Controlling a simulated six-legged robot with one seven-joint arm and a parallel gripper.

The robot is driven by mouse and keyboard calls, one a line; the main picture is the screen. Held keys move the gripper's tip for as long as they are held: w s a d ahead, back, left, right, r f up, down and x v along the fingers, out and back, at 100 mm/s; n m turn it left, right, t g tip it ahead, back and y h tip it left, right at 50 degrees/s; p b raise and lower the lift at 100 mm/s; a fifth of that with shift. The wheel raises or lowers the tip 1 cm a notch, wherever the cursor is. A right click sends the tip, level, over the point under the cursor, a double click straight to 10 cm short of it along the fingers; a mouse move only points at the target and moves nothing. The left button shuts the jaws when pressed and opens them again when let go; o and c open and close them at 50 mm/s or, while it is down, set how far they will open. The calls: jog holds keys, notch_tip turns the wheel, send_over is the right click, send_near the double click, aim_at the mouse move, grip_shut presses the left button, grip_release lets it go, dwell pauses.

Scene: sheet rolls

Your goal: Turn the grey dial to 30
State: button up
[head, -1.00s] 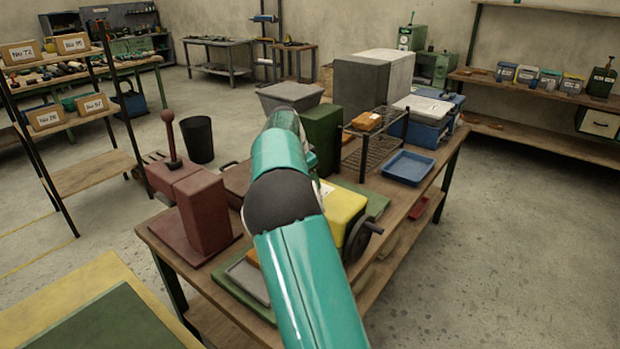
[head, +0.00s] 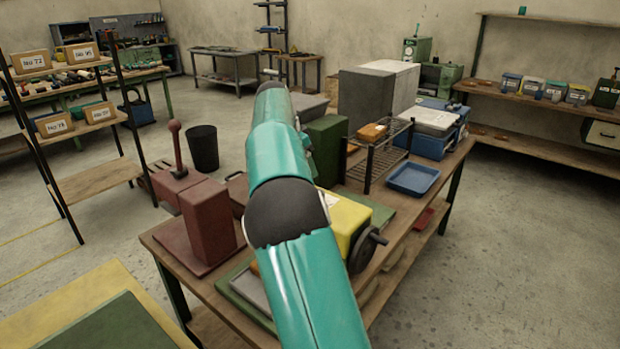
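No dial with readable numbers shows. A yellow machine (head: 350,219) stands on the workbench, with a dark grey handwheel (head: 366,250) and small crank knob on its right side. I cannot tell whether this wheel is the grey dial. My teal arm rises through the middle of the head view and covers part of the yellow machine and the bench behind it. My gripper is hidden beyond the raised forearm, so its fingers and its distance from the wheel cannot be seen.
The wooden workbench (head: 447,170) also holds a maroon press (head: 209,222), a dark green box (head: 327,150), a wire rack (head: 378,160), a blue tray (head: 413,178) and a blue case (head: 430,143). A black bin (head: 203,149) stands behind. The floor at right is clear.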

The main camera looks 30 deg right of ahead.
jog(key=shift+v, duration=1.75)
jog(key=s+a+r+n+t+y, duration=0.2)
jog(key=s+a+n, duration=0.3)
jog(key=s+a, duration=0.3)
jog(key=s+a+r+n+t+y, duration=0.15)
jog(key=s+a+n, duration=0.3)
jog(key=s, duration=0.55)
jog(key=s+a+f+n+t, duration=0.1)
jog(key=s+a+f+n, duration=0.3)
jog(key=s, duration=0.5)
jog(key=s+a+f+n+t+y, duration=0.1)
jog(key=s+a+f+n, duration=0.3)
jog(key=s+a+f, duration=0.2)
jog(key=s+a, duration=0.2)
jog(key=s, duration=0.1)
jog(key=shift+a+f, duration=0.15)
jog(key=shift+a, duration=0.25)
